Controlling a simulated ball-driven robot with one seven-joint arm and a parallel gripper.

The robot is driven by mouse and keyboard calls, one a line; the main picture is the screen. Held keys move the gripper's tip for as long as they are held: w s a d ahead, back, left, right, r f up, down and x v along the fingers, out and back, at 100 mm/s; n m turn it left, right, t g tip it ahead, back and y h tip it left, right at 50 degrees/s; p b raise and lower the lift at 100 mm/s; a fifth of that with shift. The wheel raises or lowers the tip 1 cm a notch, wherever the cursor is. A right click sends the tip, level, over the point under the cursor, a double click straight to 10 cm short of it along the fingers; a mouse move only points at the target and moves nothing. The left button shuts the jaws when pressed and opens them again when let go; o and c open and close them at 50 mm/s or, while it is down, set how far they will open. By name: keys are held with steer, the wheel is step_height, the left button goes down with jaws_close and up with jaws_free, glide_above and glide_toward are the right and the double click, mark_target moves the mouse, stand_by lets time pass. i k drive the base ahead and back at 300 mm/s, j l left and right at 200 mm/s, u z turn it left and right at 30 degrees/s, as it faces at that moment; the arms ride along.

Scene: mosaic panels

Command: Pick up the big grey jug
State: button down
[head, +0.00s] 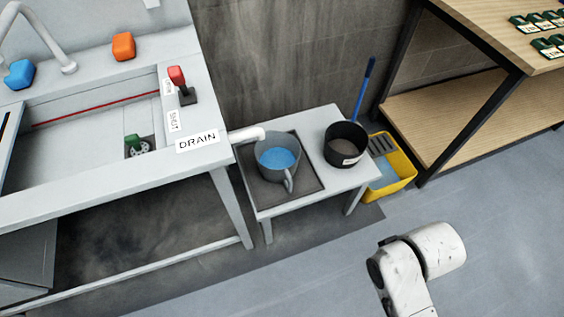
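The big grey jug (268,175) stands upright on a dark square mat (311,190) on a low grey table (338,187). It holds blue liquid (277,158). Its handle (289,181) is on the near side, pointing toward the camera. A white spout (246,134) from the sink ends right at the jug's far left rim; I cannot tell whether they touch. White parts of my arm show at the lower right, well apart from the jug. My gripper's fingers are not visible.
A black pot (346,150) stands right of the jug on the same table. A yellow bucket (400,168) with a blue-handled mop (365,88) is beyond it. The sink bench (205,155) is at left, a wooden shelf (440,120) at right. The floor in front is clear.

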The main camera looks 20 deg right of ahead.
mark_target(277, 156)
steer(key=i+l, duration=0.85)
steer(key=i+l+u, duration=0.15)
steer(key=u, duration=1.5)
